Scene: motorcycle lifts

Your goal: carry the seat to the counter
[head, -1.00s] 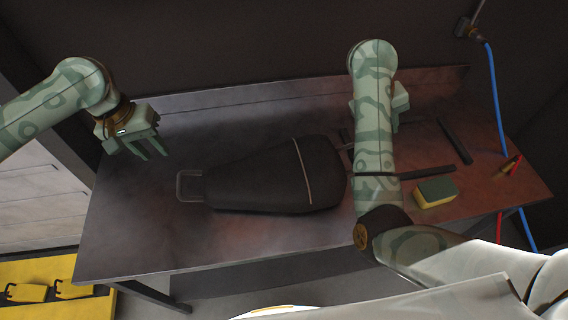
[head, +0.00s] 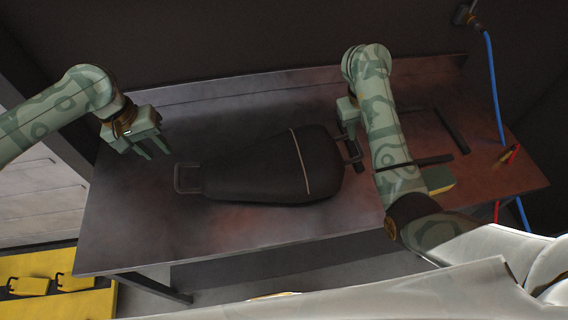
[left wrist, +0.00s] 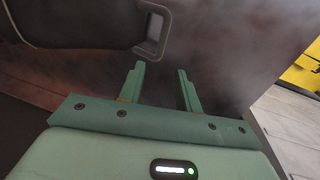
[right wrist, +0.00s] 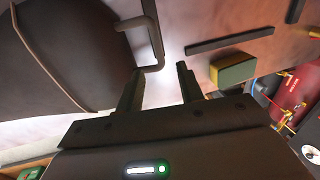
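The black seat (head: 262,172) lies on the metal counter (head: 140,235), with a light strap across its wide right part. It has a loop handle (head: 187,178) at its left end and another (head: 352,148) at its right end. My left gripper (head: 158,152) is open and empty, up and left of the left handle; this handle also shows beyond its fingers in the left wrist view (left wrist: 152,32). My right gripper (right wrist: 158,85) is open; its fingertips are close to the right handle (right wrist: 152,40). I cannot tell whether they touch it.
A yellow-green sponge (head: 438,180) sits right of the seat, partly behind my right arm. Dark bars (head: 452,132) lie on the counter's right side. A blue hose (head: 494,85) hangs at the right. Yellow equipment (head: 60,290) is at lower left.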

